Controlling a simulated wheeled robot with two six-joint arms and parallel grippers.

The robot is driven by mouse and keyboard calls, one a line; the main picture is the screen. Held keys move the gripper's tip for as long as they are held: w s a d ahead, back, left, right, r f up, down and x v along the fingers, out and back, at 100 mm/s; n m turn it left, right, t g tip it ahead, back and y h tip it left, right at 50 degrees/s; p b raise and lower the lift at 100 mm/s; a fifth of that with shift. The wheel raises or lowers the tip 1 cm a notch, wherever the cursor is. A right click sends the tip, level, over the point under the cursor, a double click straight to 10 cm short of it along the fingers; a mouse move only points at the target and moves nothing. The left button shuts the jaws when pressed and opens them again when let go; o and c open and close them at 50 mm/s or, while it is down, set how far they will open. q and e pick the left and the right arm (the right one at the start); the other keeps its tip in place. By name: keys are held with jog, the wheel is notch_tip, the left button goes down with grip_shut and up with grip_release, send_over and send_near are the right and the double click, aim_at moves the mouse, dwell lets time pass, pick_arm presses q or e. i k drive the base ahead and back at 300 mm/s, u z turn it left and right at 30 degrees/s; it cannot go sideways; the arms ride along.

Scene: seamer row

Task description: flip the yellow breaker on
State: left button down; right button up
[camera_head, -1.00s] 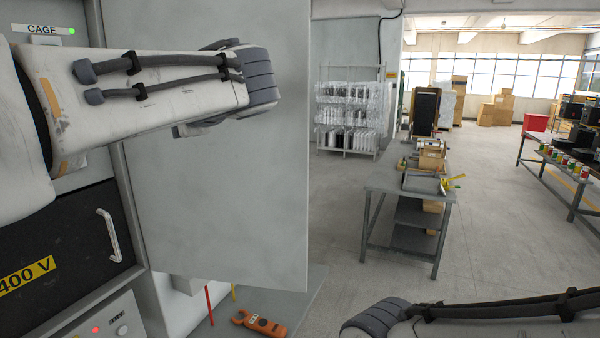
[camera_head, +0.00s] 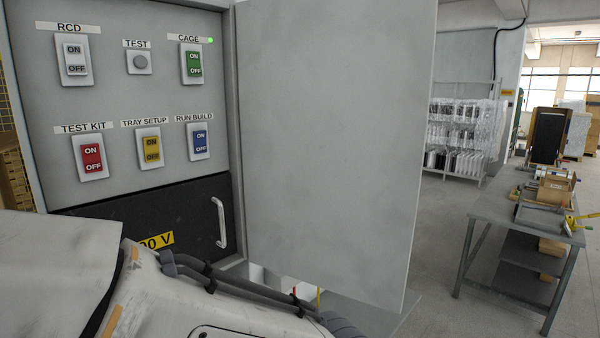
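The yellow breaker (camera_head: 151,148) sits in the middle of the lower row of the grey breaker panel (camera_head: 115,105), under the label TRAY SETUP. It is marked ON at the top and OFF at the bottom. I cannot tell its rocker position at this size. My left arm crosses the bottom of the view, below the panel and clear of the breaker. Its gripper is out of sight. My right gripper is not in view either.
A red breaker (camera_head: 92,158) is left of the yellow one and a blue breaker (camera_head: 200,141) right of it. A green breaker (camera_head: 194,63) is above with a lit green lamp. The open cabinet door (camera_head: 325,140) stands right of the panel. A black 400 V cover (camera_head: 150,215) lies below.

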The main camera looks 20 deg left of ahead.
aim_at(151, 148)
jog(key=u, duration=0.05)
jog(key=k, duration=0.5)
jog(key=u, duration=0.3)
jog(key=i, duration=0.5)
jog(key=u, duration=0.85)
jog(key=k, duration=0.5)
jog(key=u, duration=0.65)
jog(key=i, duration=0.6)
jog(key=z, duration=0.3)
